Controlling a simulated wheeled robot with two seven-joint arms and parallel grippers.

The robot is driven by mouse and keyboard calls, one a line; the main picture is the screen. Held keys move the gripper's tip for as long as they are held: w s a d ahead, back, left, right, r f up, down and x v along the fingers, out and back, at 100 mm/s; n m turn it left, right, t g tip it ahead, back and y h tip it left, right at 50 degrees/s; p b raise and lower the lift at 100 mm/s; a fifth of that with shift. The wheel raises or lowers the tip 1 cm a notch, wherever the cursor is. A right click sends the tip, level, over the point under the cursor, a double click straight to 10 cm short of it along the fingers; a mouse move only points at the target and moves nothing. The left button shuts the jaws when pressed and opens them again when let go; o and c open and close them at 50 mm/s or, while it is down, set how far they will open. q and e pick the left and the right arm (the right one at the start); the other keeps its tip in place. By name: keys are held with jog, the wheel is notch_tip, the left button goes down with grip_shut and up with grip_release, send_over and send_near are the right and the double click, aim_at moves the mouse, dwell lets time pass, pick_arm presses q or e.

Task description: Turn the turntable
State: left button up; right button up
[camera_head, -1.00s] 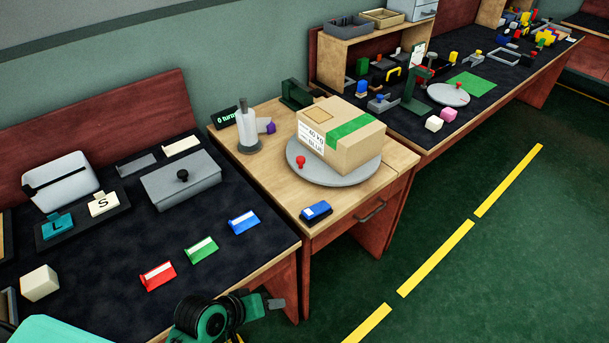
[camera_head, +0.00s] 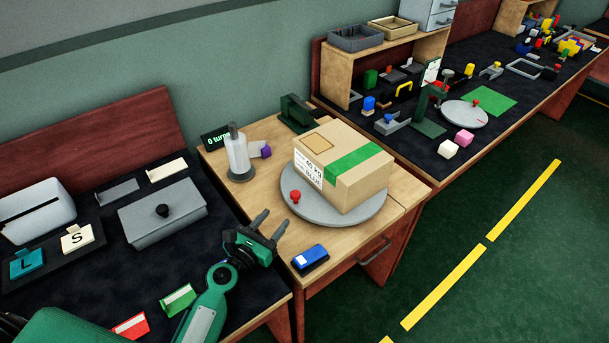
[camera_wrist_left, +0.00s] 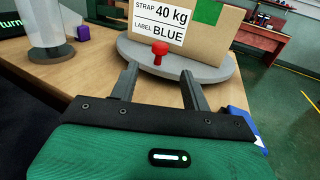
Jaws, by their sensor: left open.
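The turntable (camera_head: 312,211) is a round grey disc on the wooden stand. A red knob (camera_head: 295,197) stands on its near-left rim, and a cardboard box (camera_head: 350,190) with a green strap sits on top. The box label reads "40 kg" and "BLUE" in the left wrist view. My left gripper (camera_head: 277,217) is open and empty just short of the knob, on its near side. In the left wrist view the red knob (camera_wrist_left: 160,50) stands just beyond and between the open fingertips (camera_wrist_left: 159,70). My right gripper is not in view.
A small display (camera_head: 216,137) starting "0 turn", a clear cylinder dispenser (camera_head: 237,155) and a blue device (camera_head: 310,257) stand around the turntable. A grey lidded box (camera_head: 165,210) lies on the left bench. Another disc with a red knob (camera_head: 476,102) is on the far bench.

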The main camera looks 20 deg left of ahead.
pick_arm(q)
jog(key=shift+w+d+r, duration=0.1)
jog(key=shift+w+r, duration=0.25)
send_near(299, 189)
jog(key=w+d+r, duration=0.1)
jog(key=w, duration=0.1)
jog(key=w+d+r, duration=0.1)
jog(key=w, duration=0.1)
jog(key=w+d+r, duration=0.1)
jog(key=w, duration=0.1)
jog(key=shift+w+d+r+p, duration=0.15)
jog(key=shift+d+r+p, duration=0.15)
jog(key=shift+d+r, duration=0.1)
grip_shut()
